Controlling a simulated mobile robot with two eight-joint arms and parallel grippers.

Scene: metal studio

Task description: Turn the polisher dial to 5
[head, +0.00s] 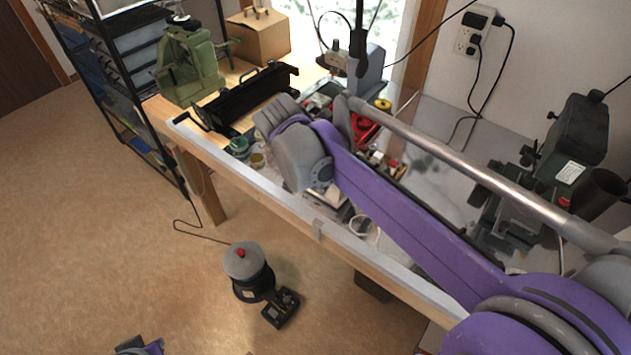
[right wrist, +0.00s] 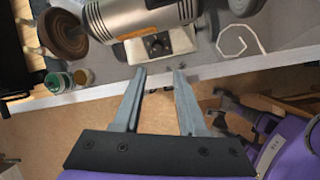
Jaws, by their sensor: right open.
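The polisher (right wrist: 145,18) lies across the top of the right wrist view, a silver motor body with a brown round wheel (right wrist: 62,33) at its left. Its black dial (right wrist: 157,45) sits on the front of the pale base; its number marks are too small to read. My right gripper (right wrist: 160,72) is open and empty, its two grey fingers pointing at the dial, apart from it and below it in the picture. In the head view my purple right arm hides most of the polisher and the right gripper. Only a small purple and dark part of my left side shows at the bottom edge.
The bench edge (head: 262,203) runs under my right arm. Small jars (right wrist: 83,77) stand left of the polisher, and a white bent hook (right wrist: 240,41) lies right of it. A round-topped machine (head: 247,266) stands on the floor.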

